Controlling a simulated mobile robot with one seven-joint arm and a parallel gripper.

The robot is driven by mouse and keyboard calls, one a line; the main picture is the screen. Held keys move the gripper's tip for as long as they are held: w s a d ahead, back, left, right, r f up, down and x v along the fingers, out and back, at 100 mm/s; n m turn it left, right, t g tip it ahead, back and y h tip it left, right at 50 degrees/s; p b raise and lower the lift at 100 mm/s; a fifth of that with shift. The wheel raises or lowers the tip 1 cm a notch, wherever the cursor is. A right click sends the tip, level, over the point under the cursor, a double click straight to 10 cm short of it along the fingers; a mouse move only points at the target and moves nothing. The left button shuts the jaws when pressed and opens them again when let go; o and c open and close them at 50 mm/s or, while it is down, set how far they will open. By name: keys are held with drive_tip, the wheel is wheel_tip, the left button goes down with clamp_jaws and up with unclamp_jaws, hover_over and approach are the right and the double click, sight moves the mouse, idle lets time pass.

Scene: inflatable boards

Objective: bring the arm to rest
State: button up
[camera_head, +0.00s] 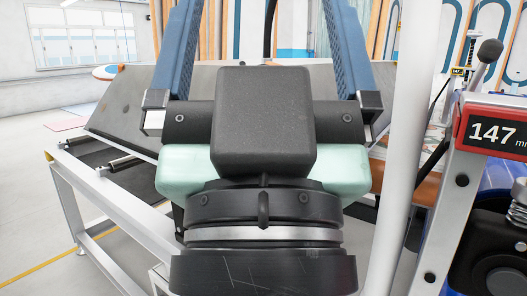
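My gripper (262,40) fills the middle of the head view, pointing away from me. Its two blue fingers stand wide apart, and their tips are cut off by the top edge. I see nothing held between the visible parts of the fingers. The black and pale green gripper body and the dark wrist are below them and hide much of what lies behind.
A grey sloped panel (118,112) on a white frame with black rollers (125,162) stands behind and left of my gripper. A white post (408,120) rises close on the right, beside a machine with a red-framed display (494,130) reading 147. Open floor (25,190) shows at far left.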

wheel_tip(320, 180, up, 20)
drive_tip(key=p, duration=1.8)
drive_tip(key=shift+r, duration=0.15)
